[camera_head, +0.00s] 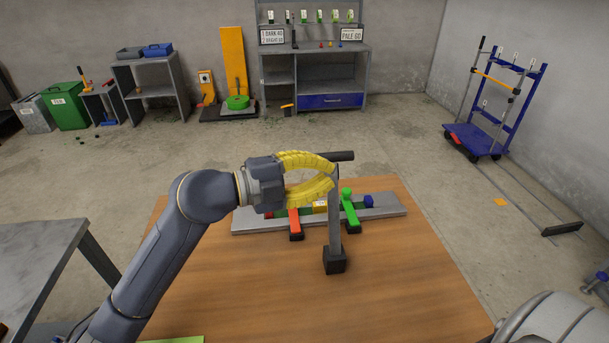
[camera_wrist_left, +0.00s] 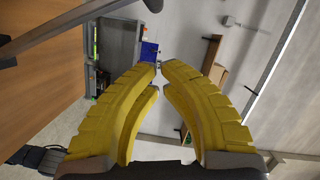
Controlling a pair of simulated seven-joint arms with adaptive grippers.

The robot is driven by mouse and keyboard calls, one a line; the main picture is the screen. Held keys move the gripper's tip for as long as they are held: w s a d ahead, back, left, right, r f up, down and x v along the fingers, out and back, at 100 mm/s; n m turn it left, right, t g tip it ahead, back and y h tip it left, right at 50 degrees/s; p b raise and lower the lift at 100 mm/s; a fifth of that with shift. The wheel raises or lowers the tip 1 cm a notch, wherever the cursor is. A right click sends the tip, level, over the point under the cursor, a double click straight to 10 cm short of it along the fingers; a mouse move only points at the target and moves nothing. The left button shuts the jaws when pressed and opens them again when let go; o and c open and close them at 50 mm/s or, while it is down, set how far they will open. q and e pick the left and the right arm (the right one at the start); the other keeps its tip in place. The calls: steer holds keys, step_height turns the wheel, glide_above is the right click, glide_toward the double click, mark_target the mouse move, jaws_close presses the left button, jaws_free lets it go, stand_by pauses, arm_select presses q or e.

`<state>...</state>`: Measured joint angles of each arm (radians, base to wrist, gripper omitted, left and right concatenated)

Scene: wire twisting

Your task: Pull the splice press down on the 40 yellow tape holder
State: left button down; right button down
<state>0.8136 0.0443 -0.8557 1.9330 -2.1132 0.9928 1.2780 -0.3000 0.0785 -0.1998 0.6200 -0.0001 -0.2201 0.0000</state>
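A grey upright lever (camera_head: 335,215) with a dark handle (camera_head: 342,156) stands on a black block on the table. It looks like the splice press. A grey bar (camera_wrist_left: 70,22) crosses the upper left of the left wrist view and may be the same lever. Behind it a grey rail board (camera_head: 390,209) carries a small yellow piece (camera_head: 320,205), partly hidden by my fingers; its label is unreadable. My left gripper (camera_head: 334,173) has yellow fingers curved together at the lever's upper part, tips nearly meeting and nothing visible between them. Contact cannot be told. My right gripper is out of view.
A red-orange clamp (camera_head: 294,222) and a green clamp (camera_head: 350,208) sit on the rail board, with a blue piece (camera_head: 368,201) at its right. A grey table (camera_head: 45,255) stands at left.

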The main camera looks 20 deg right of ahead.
arm_select(q)
steer(key=shift+w+d+f, duration=0.25)
steer(key=shift+w+d, duration=0.35)
steer(key=shift+d, duration=0.05)
steer(key=shift+w+d+f, duration=0.2)
steer(key=shift+w+d, duration=0.35)
steer(key=shift+d, duration=0.1)
steer(key=shift+w+d+f, duration=0.25)
steer(key=shift+w+d, duration=0.35)
steer(key=shift+d, duration=0.05)
